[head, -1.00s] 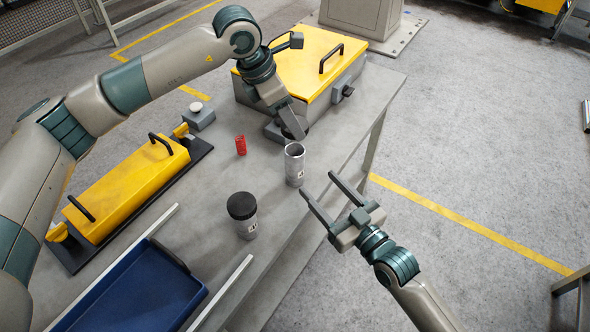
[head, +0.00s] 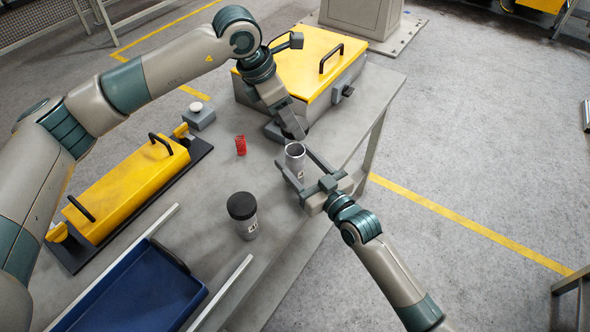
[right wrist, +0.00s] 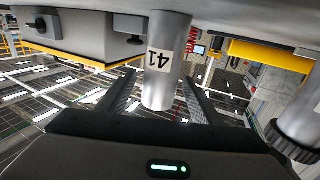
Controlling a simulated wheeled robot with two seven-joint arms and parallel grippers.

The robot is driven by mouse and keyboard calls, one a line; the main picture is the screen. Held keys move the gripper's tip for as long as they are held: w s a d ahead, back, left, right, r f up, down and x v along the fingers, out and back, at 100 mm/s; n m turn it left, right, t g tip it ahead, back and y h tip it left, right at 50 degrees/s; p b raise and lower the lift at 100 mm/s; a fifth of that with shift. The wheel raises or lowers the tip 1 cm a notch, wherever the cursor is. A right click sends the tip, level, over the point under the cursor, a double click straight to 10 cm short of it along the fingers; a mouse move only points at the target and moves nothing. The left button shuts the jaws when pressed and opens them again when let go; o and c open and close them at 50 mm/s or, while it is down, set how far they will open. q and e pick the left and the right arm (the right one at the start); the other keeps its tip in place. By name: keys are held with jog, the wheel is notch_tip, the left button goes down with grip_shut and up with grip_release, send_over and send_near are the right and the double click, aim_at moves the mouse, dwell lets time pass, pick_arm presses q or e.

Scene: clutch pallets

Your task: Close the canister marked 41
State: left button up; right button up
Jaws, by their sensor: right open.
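An open grey metal canister (head: 294,152) stands upright on the table near its right edge. In the right wrist view, inverted, its label reads 41 (right wrist: 159,60). My right gripper (head: 293,160) is open with one finger on each side of this canister; I cannot tell whether they touch it. My left gripper (head: 295,128) is just behind the canister, pointing down. A dark round piece (head: 274,131) shows beside its fingers; whether it is held, and whether it is a lid, I cannot tell.
A second canister (head: 247,229) with a black lid (head: 241,205) stands nearer. A small red cylinder (head: 241,145) is left of canister 41. A yellow-lidded case (head: 310,55) stands behind, a yellow block (head: 130,190) left, a blue tray (head: 135,300) in front.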

aim_at(291, 136)
jog(key=shift+w+a, duration=0.35)
jog(key=shift+w, duration=0.15)
jog(key=shift+c, duration=0.3)
grip_shut()
pick_arm(q)
jog(key=shift+f, duration=2.5)
jog(key=shift+f, duration=0.9)
jog(key=shift+f, duration=0.55)
